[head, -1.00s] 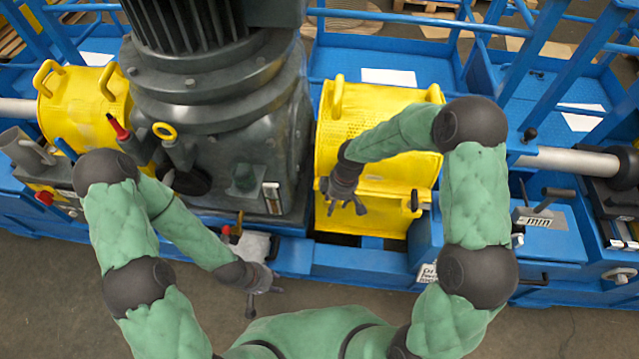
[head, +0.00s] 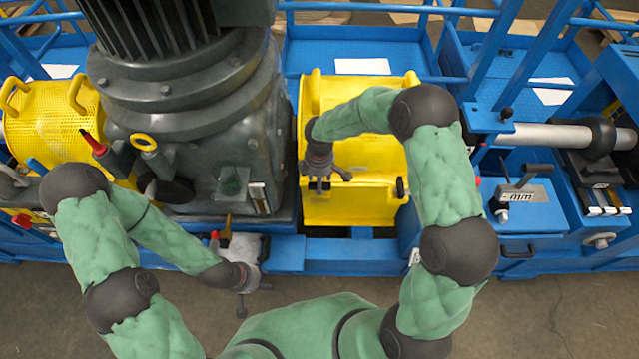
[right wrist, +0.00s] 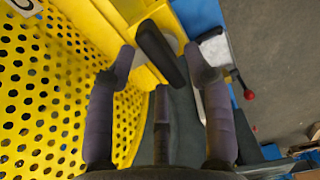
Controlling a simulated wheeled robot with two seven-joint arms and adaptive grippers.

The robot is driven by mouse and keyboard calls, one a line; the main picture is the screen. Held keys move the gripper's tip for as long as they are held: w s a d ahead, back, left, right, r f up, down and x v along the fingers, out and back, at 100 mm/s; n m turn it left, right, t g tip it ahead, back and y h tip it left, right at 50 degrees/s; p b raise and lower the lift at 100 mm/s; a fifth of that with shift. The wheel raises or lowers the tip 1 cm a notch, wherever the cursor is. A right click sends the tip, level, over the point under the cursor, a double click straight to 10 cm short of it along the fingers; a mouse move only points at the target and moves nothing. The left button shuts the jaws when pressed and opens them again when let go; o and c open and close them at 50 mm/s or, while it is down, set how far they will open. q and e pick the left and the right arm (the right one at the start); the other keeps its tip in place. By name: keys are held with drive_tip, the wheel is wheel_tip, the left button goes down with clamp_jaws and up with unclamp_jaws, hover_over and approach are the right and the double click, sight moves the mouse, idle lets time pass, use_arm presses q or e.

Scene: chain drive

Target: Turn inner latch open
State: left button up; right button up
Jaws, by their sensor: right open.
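The yellow perforated guard (head: 378,205) stands right of the grey motor housing in the head view. My right gripper (head: 327,183) is over its left part, fingers spread and empty, and hides the inner latch there. In the right wrist view a black latch handle (right wrist: 160,50) lies slanted between the fingertips of my right gripper (right wrist: 158,72). I cannot tell whether they touch it. A second black latch (head: 401,187) is at the guard's right edge. My left gripper (head: 252,290) hangs with spread fingers in front of the blue frame, holding nothing.
The grey motor housing (head: 235,150) rises close to the left of the guard. Another yellow guard (head: 50,125) is at the far left. A blue frame edge (head: 340,255) runs below the guard. A red-knobbed lever (right wrist: 247,92) shows in the right wrist view.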

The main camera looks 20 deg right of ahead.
drive_tip(key=shift+f, duration=1)
clamp_jaws()
